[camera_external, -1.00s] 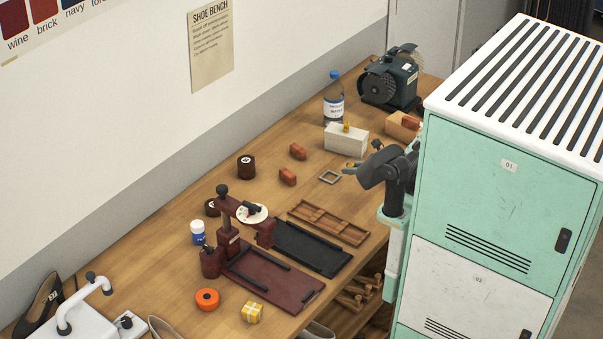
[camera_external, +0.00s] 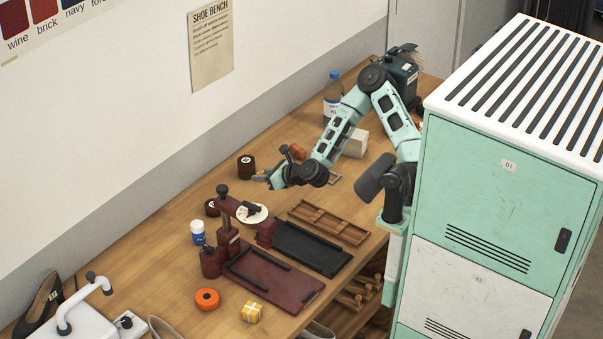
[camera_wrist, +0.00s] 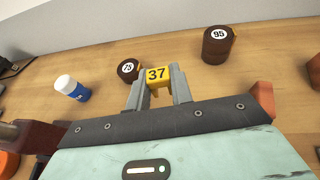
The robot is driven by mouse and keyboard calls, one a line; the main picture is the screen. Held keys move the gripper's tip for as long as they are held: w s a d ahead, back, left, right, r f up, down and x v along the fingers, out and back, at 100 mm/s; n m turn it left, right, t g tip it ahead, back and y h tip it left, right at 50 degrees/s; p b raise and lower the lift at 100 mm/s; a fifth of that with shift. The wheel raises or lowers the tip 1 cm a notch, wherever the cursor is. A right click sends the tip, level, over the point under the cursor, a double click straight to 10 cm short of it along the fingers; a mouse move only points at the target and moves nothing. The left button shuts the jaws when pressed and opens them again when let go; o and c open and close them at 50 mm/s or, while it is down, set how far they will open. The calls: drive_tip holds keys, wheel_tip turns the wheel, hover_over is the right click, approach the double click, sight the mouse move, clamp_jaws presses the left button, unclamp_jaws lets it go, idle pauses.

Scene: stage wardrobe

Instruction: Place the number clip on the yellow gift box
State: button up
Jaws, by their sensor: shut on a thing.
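A yellow number clip (camera_wrist: 157,75) marked 37 is between the fingertips in the wrist view. My gripper (camera_wrist: 158,88) is shut on it and holds it over the bench. In the external view my gripper (camera_external: 267,180) is over the middle of the bench, behind the dark red press, and the clip is too small to make out there. The gift box is not in the wrist view.
An orange tape roll (camera_external: 207,299) is left of the box. A white-blue bottle (camera_external: 198,232) and brown spools marked 75 (camera_wrist: 128,70) and 95 (camera_wrist: 217,44) stand nearby.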

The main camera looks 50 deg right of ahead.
drive_tip(key=w+a+r+n+g+y+b, duration=0.1)
drive_tip(key=w+a+r+n+y+b, duration=0.2)
drive_tip(key=a+r, duration=1.3)
drive_tip(key=s+a+r+n+g+y+b, duration=0.25)
drive_tip(key=s+a, duration=0.35)
drive_tip(key=a, duration=0.3)
drive_tip(key=s+a+r+n+g+y+b, duration=0.1)
drive_tip(key=s+a+r+n+y+b, duration=0.15)
drive_tip(key=s+a, duration=0.5)
drive_tip(key=s+a+f+n+g+y+b, duration=0.1)
drive_tip(key=s+a+f+n+g+b, duration=0.1)
drive_tip(key=s+a+f+b, duration=0.45)
drive_tip(key=s+a+f+n+g+y+b, duration=0.1)
drive_tip(key=s+a+f+n+g+y, duration=0.2)
drive_tip(key=s, duration=0.6)
drive_tip(key=s+d+f+n+g+b, duration=0.15)
drive_tip(key=s+f+b, duration=0.25)
drive_tip(key=s+f, duration=0.5)
drive_tip(key=s+d+f+n+g+b, duration=0.1)
drive_tip(key=s+f+n+g+b, duration=0.1)
drive_tip(key=s+f+b, duration=0.6)
drive_tip(key=r+p, duration=0.2)
drive_tip(key=p, duration=1.2)
hover_over(253, 307)
drive_tip(key=shift+f, duration=1.95)
